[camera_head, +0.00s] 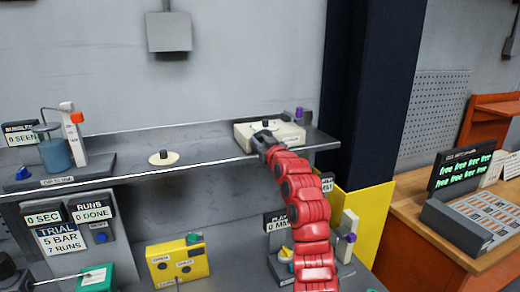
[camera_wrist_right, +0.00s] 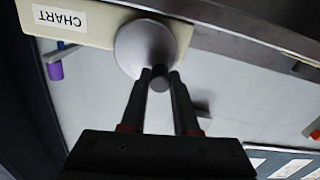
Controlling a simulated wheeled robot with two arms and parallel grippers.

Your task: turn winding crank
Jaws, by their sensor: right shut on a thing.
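A cream box (camera_head: 284,133) stands near the right end of the grey shelf. In the right wrist view the box (camera_wrist_right: 95,25) carries a "CHART" label and a pale round disc (camera_wrist_right: 138,45) with a dark peg (camera_wrist_right: 159,78) sticking out. My right gripper (camera_head: 263,143) reaches up to the front of the box. Its fingers (camera_wrist_right: 157,82) are shut on the dark peg, one on each side. The fingers hide part of the peg, and I cannot tell for sure that this is the winding crank.
A cream disc with a black knob (camera_head: 163,157) lies mid-shelf. A blue cylinder (camera_head: 54,153) and an orange-capped white block (camera_head: 73,136) stand at left. A purple-topped post (camera_head: 300,115) is close beside the box. A dark pillar (camera_head: 365,100) rises to the right.

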